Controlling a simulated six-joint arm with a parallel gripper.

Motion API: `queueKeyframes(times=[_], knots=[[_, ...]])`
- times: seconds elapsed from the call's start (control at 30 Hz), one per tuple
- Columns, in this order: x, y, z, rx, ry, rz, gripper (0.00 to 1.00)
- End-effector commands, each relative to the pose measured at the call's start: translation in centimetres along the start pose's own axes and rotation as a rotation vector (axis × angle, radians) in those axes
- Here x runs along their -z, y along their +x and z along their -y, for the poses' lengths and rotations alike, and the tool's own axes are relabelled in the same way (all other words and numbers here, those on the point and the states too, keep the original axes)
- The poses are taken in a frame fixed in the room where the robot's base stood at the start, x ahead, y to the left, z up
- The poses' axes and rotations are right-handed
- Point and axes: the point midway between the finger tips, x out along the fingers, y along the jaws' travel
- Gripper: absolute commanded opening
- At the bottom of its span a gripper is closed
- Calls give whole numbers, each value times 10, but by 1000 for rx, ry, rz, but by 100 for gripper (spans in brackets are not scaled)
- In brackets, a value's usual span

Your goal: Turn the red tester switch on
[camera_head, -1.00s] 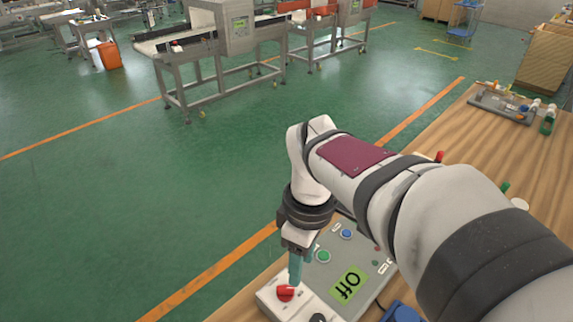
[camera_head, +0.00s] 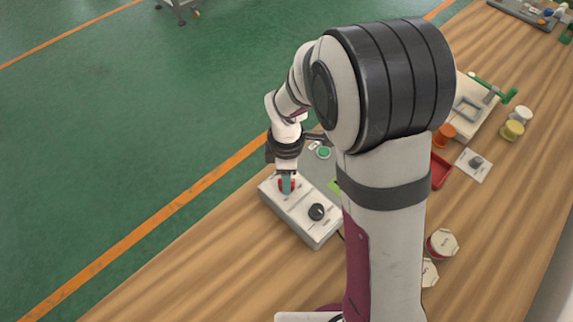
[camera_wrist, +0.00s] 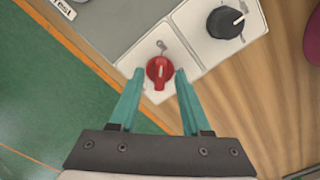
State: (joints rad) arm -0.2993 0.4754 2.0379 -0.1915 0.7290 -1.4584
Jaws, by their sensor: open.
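The red tester switch (camera_wrist: 159,71) is a round red knob with a raised grip bar, on a pale box (camera_wrist: 189,37) in the wrist view. Its bar points roughly up and down the picture there. My gripper (camera_wrist: 159,76) is open, with one teal finger on each side of the knob. I cannot tell whether the fingers touch it. In the head view the red switch (camera_head: 281,185) is partly hidden behind my gripper (camera_head: 287,190), and the pale box (camera_head: 297,214) stands at the table's left edge.
A black knob (camera_head: 316,212) sits on the same box beside the red switch. A grey panel with a green button (camera_head: 323,152) lies behind, partly hidden by my arm. White-topped round pieces (camera_head: 442,243) and an orange spool (camera_head: 445,135) stand to the right. The table front-left is bare.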

Motion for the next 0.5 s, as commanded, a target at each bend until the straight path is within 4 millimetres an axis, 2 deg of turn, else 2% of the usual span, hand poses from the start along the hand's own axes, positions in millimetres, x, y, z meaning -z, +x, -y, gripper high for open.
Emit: queueKeyframes(times=[0.23,0.4,0.5], knots=[[0,1,0,-1,0,0,46],[0,0,0,0,1,0,15],[0,0,0,-1,1,0,0]])
